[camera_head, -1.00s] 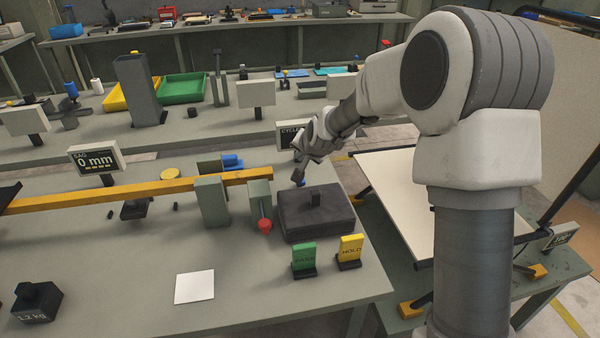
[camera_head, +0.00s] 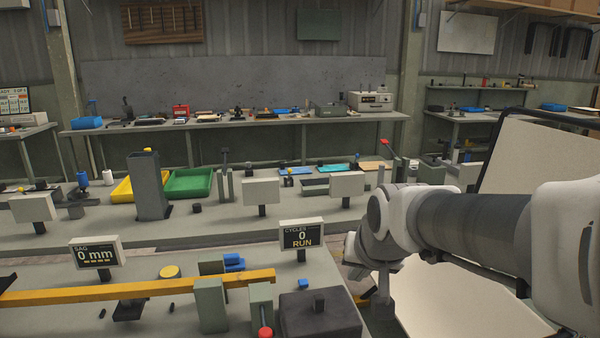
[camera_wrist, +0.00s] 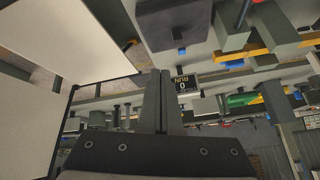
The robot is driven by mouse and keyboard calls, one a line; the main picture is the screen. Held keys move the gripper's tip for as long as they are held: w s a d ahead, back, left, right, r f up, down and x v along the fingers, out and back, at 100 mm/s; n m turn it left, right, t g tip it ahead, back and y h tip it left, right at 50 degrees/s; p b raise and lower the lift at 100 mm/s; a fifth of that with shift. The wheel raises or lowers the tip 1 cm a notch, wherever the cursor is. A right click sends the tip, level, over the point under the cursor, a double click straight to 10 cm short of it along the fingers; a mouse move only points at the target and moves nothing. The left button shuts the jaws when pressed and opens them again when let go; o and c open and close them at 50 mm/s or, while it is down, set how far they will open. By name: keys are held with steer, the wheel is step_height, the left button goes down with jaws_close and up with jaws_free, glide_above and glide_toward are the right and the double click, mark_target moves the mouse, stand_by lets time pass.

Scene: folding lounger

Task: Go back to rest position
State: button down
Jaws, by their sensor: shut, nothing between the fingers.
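My gripper (camera_head: 383,308) points down at the right end of the near bench, right of the dark block. In the wrist view, its two dark fingers (camera_wrist: 161,78) are together with nothing between them. My arm comes in from the right edge of the head view and is bent at the wrist. The gripper appears clear of the dark block (camera_head: 335,325), which also shows in the wrist view (camera_wrist: 180,22). The cream lounger panel (camera_head: 455,300) lies behind and below my arm.
The raised lounger panel (camera_head: 535,180) stands at the right, close to my arm. A sign reading "CYCLES 0 RUN" (camera_head: 302,237) stands left of my gripper. A yellow bar (camera_head: 140,290) and a red-knobbed clamp (camera_head: 262,312) are further left.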

steer(key=s+d+n+g+p, duration=0.15)
steer(key=s+d, duration=0.25)
steer(key=s, duration=1.4)
step_height(320, 180, up, 12)
steer(key=p, duration=1.1)
steer(key=shift+w+r+h, duration=0.15)
steer(key=shift+w+h, duration=0.25)
steer(key=shift+d, duration=0.25)
